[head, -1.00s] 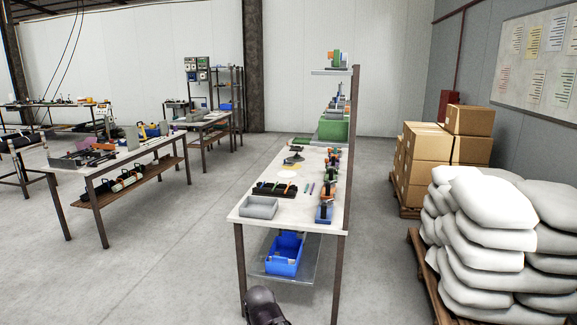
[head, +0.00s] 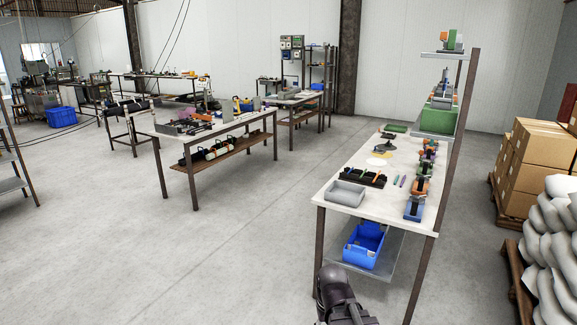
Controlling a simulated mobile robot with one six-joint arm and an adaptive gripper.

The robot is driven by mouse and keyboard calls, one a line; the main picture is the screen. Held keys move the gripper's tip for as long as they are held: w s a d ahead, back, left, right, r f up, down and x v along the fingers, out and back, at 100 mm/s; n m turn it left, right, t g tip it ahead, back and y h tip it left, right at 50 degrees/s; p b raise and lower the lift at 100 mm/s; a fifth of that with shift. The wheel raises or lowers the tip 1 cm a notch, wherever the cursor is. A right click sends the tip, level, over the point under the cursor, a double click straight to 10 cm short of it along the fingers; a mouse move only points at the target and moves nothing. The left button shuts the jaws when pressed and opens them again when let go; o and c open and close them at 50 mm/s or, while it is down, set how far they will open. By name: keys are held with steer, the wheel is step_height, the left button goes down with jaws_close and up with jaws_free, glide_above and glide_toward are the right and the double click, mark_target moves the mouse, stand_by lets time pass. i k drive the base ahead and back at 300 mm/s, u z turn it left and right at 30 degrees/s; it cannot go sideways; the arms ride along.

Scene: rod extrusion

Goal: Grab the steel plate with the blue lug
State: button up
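I cannot make out a steel plate with a blue lug at this distance. The near workbench (head: 349,217) holds several small items. A small blue-based item (head: 413,210) stands at its near right corner, with orange and dark items behind it; I cannot tell if any of these is the plate. A dark rounded part of my arm shows at the bottom, in front of the bench. My gripper's fingers are not visible.
A grey bin (head: 345,193) sits on the near bench and a blue bin (head: 364,244) on its lower shelf. A second bench (head: 228,126) stands to the left, with open floor (head: 235,235) between. Boxes (head: 525,165) and white sacks (head: 552,240) stand at right.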

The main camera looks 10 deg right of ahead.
mark_target(376, 150)
steer(key=u, duration=0.3)
steer(key=i, duration=2)
steer(key=u, duration=0.2)
steer(key=i, duration=2.85)
steer(key=z, duration=0.35)
steer(key=i, duration=1)
steer(key=z, duration=0.75)
steer(key=i, duration=0.75)
steer(key=z, duration=0.65)
steer(key=i, duration=0.75)
steer(key=z, duration=0.3)
